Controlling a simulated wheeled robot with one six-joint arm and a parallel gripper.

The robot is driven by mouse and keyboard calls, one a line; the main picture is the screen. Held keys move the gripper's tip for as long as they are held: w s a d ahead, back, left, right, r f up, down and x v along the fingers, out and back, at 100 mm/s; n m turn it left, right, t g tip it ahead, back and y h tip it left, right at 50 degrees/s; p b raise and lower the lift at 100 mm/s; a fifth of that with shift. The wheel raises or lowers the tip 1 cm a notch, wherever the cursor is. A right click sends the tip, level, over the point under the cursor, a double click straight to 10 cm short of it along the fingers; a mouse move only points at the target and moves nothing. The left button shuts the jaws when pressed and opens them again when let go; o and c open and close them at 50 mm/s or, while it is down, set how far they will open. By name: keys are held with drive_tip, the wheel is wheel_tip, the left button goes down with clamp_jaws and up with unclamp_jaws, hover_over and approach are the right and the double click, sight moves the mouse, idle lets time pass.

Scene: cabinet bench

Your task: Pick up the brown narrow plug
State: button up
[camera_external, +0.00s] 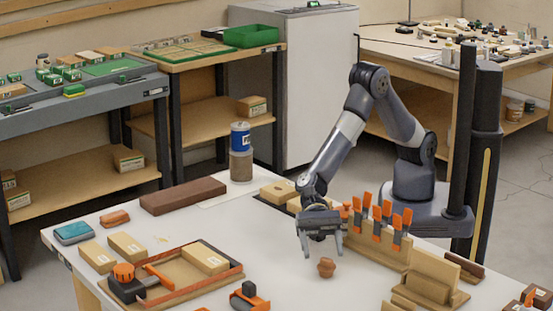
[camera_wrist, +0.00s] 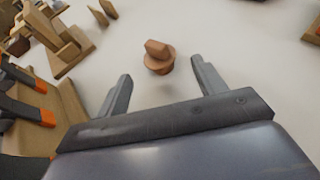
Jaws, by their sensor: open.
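The brown narrow plug (camera_external: 326,267) stands on the white bench top. It is a small reddish-brown piece with a wider round collar. In the wrist view the plug (camera_wrist: 158,57) lies beyond the fingertips, nearly midway between them, with nothing touching it. My gripper (camera_external: 322,250) is open and empty, pointing down just above and slightly left of the plug in the external view. In the wrist view its two fingers (camera_wrist: 162,72) are spread wide.
A wooden rack with orange-handled tools (camera_external: 384,218) stands behind and right of my gripper. A wooden stepped holder (camera_external: 428,282) is at the right. An orange-edged tray (camera_external: 232,267) with a block lies left. Bare bench surrounds the plug.

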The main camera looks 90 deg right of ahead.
sight(325, 264)
drive_tip(key=x, duration=0.5)
drive_tip(key=shift+f+p, duration=0.15)
drive_tip(key=shift+p, duration=0.15)
drive_tip(key=shift+c, duration=0.6)
drive_tip(key=c, duration=0.9)
